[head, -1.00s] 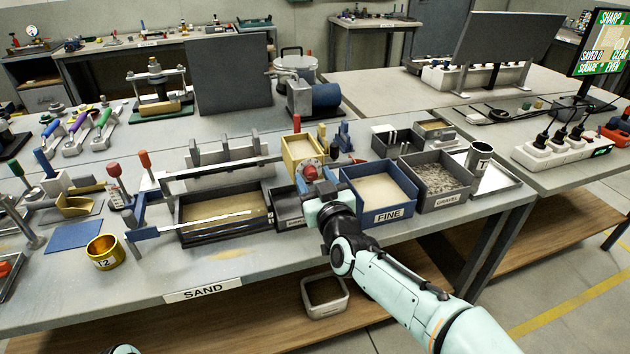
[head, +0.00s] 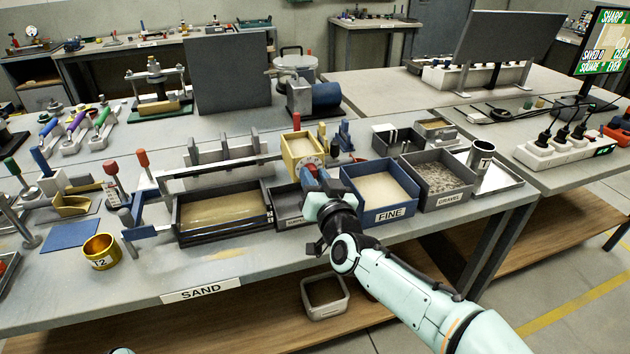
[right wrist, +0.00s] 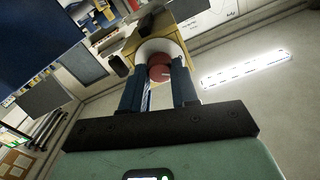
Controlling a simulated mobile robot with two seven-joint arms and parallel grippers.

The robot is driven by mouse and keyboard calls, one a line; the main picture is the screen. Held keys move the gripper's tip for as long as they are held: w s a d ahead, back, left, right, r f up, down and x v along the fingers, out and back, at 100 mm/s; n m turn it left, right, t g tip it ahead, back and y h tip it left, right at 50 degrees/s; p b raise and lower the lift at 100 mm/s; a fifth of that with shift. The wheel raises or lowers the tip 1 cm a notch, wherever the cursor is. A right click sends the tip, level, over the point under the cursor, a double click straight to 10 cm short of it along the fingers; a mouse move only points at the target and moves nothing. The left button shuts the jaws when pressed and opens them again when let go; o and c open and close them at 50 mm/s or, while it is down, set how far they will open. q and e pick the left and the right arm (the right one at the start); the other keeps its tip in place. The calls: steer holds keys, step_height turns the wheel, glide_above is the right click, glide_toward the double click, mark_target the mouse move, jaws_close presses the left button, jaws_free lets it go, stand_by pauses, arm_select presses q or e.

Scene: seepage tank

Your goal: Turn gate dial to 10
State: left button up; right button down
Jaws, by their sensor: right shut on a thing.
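The gate dial is a white disc (head: 309,163) with a red knob, on the front of a yellow hopper (head: 300,146) at the middle of the bench. In the right wrist view the red knob (right wrist: 160,72) lies between the blue fingers, with the white disc (right wrist: 160,47) behind it. My right gripper (head: 314,176) is shut on this knob. In the head view its fingers hide most of the knob, and the dial's marks are too small to read. My left gripper is not in view.
A sand tray (head: 224,231) lies left of my right gripper. A blue FINE bin (head: 391,214) and a grey GRAVEL bin (head: 449,199) stand close on the right. A brass T2 cup (head: 101,252) stands near the front left. A dark panel (head: 228,72) rises behind.

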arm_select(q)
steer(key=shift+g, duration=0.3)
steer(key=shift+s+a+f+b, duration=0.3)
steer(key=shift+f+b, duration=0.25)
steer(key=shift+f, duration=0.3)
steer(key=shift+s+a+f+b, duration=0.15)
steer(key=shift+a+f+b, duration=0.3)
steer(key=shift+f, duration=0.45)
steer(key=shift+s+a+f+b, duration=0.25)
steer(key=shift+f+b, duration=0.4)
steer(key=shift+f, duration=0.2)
arm_select(e)
steer(key=shift+f+m, duration=0.1)
steer(key=shift+m, duration=5.7)
steer(key=c, duration=0.9)
jaws_free()
steer(key=shift+o, duration=0.2)
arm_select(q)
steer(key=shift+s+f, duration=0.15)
arm_select(e)
steer(key=v, duration=1.3)
steer(key=shift+s, duration=0.2)
